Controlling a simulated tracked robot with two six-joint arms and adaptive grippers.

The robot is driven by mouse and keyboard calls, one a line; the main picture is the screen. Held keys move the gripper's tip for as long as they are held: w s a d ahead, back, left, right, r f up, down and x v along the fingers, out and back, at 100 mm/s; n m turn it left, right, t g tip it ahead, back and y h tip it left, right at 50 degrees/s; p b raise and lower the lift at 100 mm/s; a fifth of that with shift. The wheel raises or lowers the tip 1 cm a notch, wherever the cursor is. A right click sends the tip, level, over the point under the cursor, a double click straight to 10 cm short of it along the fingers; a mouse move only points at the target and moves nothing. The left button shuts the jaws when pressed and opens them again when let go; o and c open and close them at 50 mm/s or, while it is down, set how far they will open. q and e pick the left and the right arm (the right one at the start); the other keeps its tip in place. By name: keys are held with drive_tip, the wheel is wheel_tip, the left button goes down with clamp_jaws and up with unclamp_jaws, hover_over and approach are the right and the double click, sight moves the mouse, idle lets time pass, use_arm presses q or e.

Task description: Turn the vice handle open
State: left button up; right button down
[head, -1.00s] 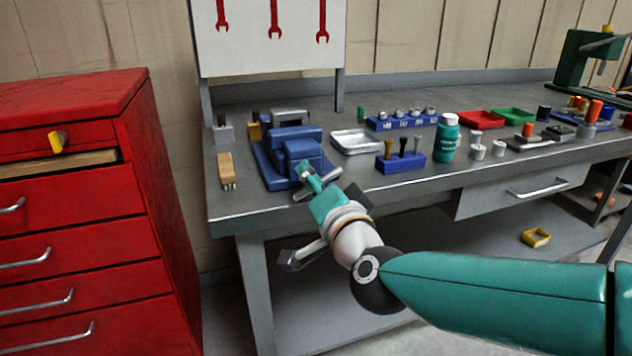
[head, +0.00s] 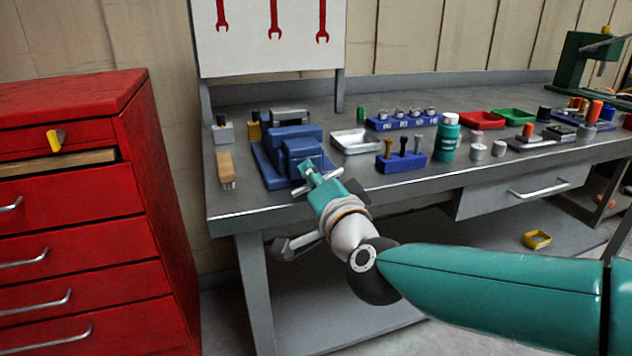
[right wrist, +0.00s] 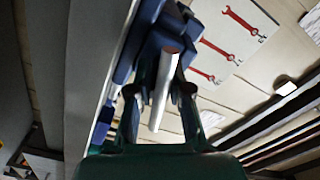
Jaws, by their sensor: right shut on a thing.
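The blue vice (head: 302,150) stands on the workbench near its left front corner. Its handle, a silver bar (head: 333,174), crosses in front of the vice at a slant, with an end showing on either side of my gripper. My right gripper (head: 309,172) is at the front of the vice, shut on the handle. In the right wrist view the silver bar (right wrist: 163,95) runs between the two fingers (right wrist: 160,90), with the blue vice (right wrist: 149,38) beyond. The fingers partly hide the middle of the handle in the head view. My left gripper is not in view.
A wooden-handled brush (head: 226,168) lies left of the vice. A metal tray (head: 356,141) and a blue tool holder (head: 401,162) stand to its right. A red drawer cabinet (head: 80,200) is at the left. The space in front of the bench's left end holds my right arm.

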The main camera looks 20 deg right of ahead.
drive_tip(key=m+b, duration=0.1)
drive_tip(key=m, duration=0.1)
drive_tip(key=shift+f+m+b, duration=0.3)
drive_tip(key=shift+m+b, duration=0.1)
drive_tip(key=shift+r+m, duration=0.15)
drive_tip(key=shift+m, duration=0.45)
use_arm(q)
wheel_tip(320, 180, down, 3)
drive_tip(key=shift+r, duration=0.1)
use_arm(e)
drive_tip(key=c, duration=1.1)
unclamp_jaws()
drive_tip(key=shift+r, duration=0.1)
